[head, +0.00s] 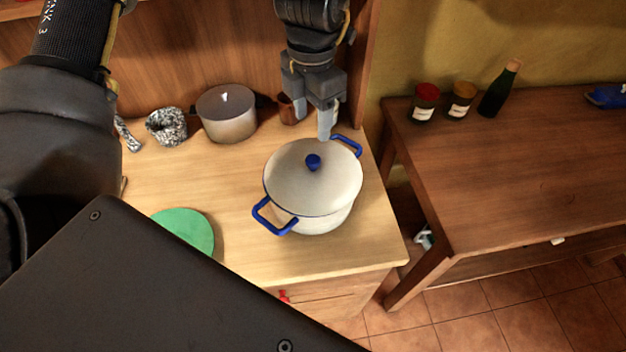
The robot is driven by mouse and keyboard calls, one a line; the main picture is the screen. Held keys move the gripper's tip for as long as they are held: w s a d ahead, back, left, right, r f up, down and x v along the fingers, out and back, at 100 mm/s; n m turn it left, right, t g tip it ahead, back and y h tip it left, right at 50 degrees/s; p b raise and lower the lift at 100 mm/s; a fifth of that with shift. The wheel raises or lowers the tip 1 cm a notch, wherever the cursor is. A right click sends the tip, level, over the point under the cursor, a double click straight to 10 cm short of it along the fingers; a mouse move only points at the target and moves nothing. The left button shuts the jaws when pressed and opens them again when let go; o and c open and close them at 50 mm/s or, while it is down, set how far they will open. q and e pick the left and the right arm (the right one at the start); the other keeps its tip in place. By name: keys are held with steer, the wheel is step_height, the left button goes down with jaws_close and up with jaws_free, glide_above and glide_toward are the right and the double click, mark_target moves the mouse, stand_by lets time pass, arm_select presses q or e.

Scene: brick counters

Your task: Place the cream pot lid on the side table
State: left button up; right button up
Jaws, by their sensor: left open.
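The cream pot lid (297,184) sits on a cream pot (325,221) with blue side handles, on the light wooden counter. A round blue knob (313,162) stands at the lid's middle. My left gripper (312,126) is open, pointing down above the lid's far edge, behind the knob; it holds nothing. I cannot tell whether a fingertip touches the lid. The side table (540,150) is dark brown wood and stands to the right, across a gap from the counter. My right gripper is not in view.
A grey lidded pot (227,118), a speckled cup (167,127) and a brown mug (288,108) stand behind on the counter. A green disc (185,231) lies front left. The side table holds two jars (425,102), a dark bottle (498,92) and a blue item (606,95); its front is clear.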

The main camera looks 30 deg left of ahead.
arm_select(q)
steer(key=shift+s+f, duration=0.15)
steer(key=shift+f, duration=0.2)
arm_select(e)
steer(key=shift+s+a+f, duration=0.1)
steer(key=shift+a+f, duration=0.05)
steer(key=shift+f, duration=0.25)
arm_select(q)
glide_above(313, 159)
step_height(313, 159, down, 6)
steer(key=shift+a+r+p, duration=0.15)
steer(key=shift+r+p, duration=0.05)
steer(key=shift+p, duration=0.15)
steer(key=shift+f, duration=0.25)
steer(key=shift+f+p, duration=0.9)
steer(key=shift+f, duration=1.45)
jaws_close()
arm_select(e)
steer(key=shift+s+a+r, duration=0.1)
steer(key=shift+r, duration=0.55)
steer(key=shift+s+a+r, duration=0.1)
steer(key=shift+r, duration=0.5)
arm_select(q)
steer(key=shift+r, duration=0.1)
